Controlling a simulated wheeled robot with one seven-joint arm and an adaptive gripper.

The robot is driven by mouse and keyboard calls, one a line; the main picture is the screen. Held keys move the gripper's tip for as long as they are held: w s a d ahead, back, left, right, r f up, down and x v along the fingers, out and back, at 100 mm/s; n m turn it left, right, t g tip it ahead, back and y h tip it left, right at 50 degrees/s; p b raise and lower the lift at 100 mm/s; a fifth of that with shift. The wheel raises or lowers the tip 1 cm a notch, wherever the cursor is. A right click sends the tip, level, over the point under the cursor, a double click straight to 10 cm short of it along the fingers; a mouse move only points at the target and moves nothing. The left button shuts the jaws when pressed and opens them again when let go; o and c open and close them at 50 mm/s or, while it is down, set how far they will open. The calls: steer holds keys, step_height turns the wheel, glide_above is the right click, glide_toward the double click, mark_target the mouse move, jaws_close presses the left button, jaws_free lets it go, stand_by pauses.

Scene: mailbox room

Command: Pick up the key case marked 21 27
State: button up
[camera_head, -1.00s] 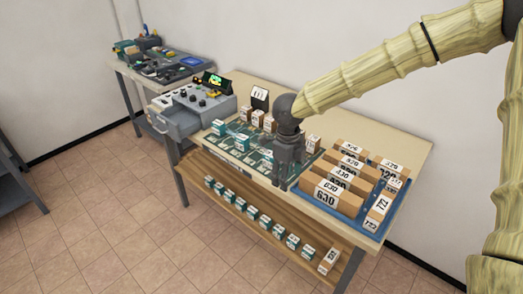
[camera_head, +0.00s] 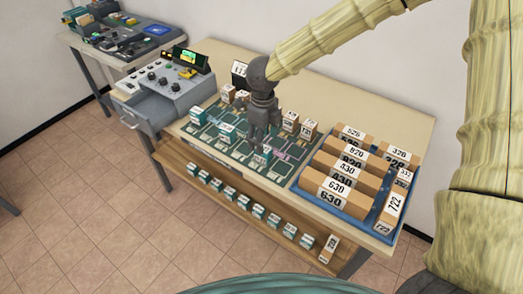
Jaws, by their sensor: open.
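Small teal-and-white cases with dark marks stand on the green patterned board on the table. One case (camera_head: 227,133) stands left of my gripper (camera_head: 258,142), and another (camera_head: 262,157) is just under its fingers. More cases stand along the lower shelf (camera_head: 230,191). The marks on these cases are too small to read, so I cannot tell which is marked 21 27. My gripper points down over the board, open, with nothing visible between its fingers. I cannot tell whether it touches the case below. It hides part of the board behind it.
A blue tray (camera_head: 359,213) of numbered brown boxes stands at the right. A grey control box (camera_head: 165,88) with an open drawer (camera_head: 147,112) is at the left. Brown-and-white boxes (camera_head: 308,130) stand behind my gripper. A second cluttered table is at the far left.

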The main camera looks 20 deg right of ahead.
steer(key=shift+s+f, duration=0.1)
steer(key=shift+s, duration=0.25)
steer(key=f, duration=0.1)
steer(key=w+f+p, duration=0.1)
steer(key=f, duration=0.3)
steer(key=shift+w+d+f+p, duration=0.1)
steer(key=shift+w+d+p, duration=0.15)
steer(key=shift+p, duration=0.1)
steer(key=shift+s+f, duration=0.25)
steer(key=shift+f, duration=0.2)
steer(key=shift+w+f, duration=0.25)
steer(key=shift+f, duration=0.1)
steer(key=shift+s+r, duration=0.15)
steer(key=shift+r, duration=0.05)
steer(key=c, duration=1.1)
